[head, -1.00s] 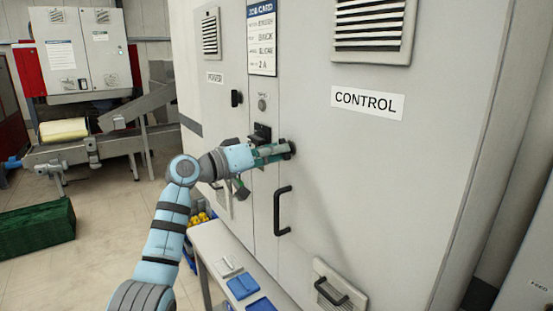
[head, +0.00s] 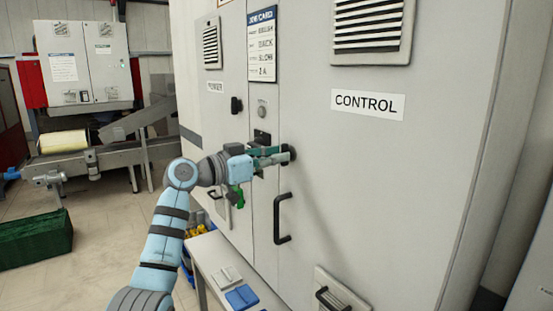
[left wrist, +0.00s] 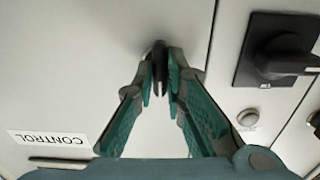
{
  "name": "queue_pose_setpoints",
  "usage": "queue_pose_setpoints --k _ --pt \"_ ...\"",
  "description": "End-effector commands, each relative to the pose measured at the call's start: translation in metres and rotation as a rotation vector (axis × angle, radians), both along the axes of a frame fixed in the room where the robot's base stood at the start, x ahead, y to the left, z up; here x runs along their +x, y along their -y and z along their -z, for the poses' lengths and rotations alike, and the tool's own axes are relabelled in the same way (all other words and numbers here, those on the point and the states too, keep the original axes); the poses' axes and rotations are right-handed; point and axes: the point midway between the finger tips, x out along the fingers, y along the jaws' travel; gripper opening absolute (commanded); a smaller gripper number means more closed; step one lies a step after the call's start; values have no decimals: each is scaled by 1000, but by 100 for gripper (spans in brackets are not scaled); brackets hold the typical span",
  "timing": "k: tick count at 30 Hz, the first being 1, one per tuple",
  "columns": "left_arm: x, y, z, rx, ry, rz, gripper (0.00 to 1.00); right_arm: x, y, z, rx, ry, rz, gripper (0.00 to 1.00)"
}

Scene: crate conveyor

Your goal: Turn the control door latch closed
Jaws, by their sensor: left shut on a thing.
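The tall grey cabinet has a control door (head: 400,180) marked CONTROL. Its small dark latch (left wrist: 158,52) sits near the door's left edge. My left gripper (head: 286,157) reaches it from the left and is shut on the latch. In the left wrist view, the green fingers of my left gripper (left wrist: 160,72) close on both sides of the latch, whose upper end shows between the tips. In the head view the fingers mostly hide the latch, so its exact angle is unclear there. My right gripper is not in view.
A black door handle (head: 281,218) stands out below the latch. A black rotary switch (left wrist: 278,52) and a round button (left wrist: 248,118) sit beside the door. A bench (head: 208,262) with blue items stands below. A conveyor (head: 110,155) is at the back left.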

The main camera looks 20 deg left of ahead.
Motion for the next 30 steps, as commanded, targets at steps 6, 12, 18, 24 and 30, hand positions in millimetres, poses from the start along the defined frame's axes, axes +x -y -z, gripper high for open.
queue_pose_setpoints --k 6,12,18,24,30 --pt "0 0 4 5 -6 2 0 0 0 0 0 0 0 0" --pt "0 0 4 4 -7 2 20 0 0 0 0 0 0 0" --pt "0 0 2 3 -2 1 32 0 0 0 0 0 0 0" --pt "-1 -2 1 3 0 0 32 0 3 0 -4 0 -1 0" --pt "-29 -26 2 6 1 -4 32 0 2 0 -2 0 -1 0"
